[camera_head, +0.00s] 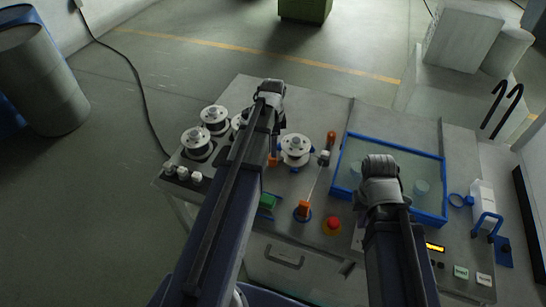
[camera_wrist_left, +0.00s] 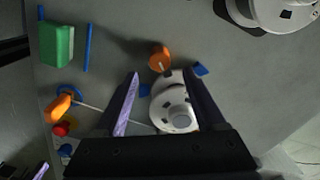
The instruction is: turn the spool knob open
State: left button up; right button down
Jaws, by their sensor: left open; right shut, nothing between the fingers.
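An orange knob (camera_wrist_left: 160,58) stands beside a white spool (camera_wrist_left: 172,108) in the left wrist view. In the head view the spool (camera_head: 295,150) shows right of my left arm, and the orange knob (camera_head: 272,160) is partly hidden by that arm. My left gripper (camera_wrist_left: 161,74) is open and empty. Its fingers show on either side of the spool from above, with the knob just ahead between the fingertip lines; I see no contact. My right gripper (camera_head: 357,240) is shut and empty, mostly hidden by its own arm, near the red button.
Another orange handle on a blue base (camera_head: 302,210), a red button (camera_head: 333,227) and a green block (camera_head: 267,202) are on the bench. A blue-rimmed tank (camera_head: 444,190) is at the right. Several white spools (camera_head: 197,140) stand at the left.

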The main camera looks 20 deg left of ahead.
aim_at(276, 159)
pick_arm(q)
notch_tip(276, 159, down, 6)
jog(key=b, duration=0.5)
pick_arm(e)
notch_tip(276, 159, down, 6)
pick_arm(q)
jog(key=shift+r, duration=0.1)
jog(key=shift+c, duration=0.4)
grip_shut()
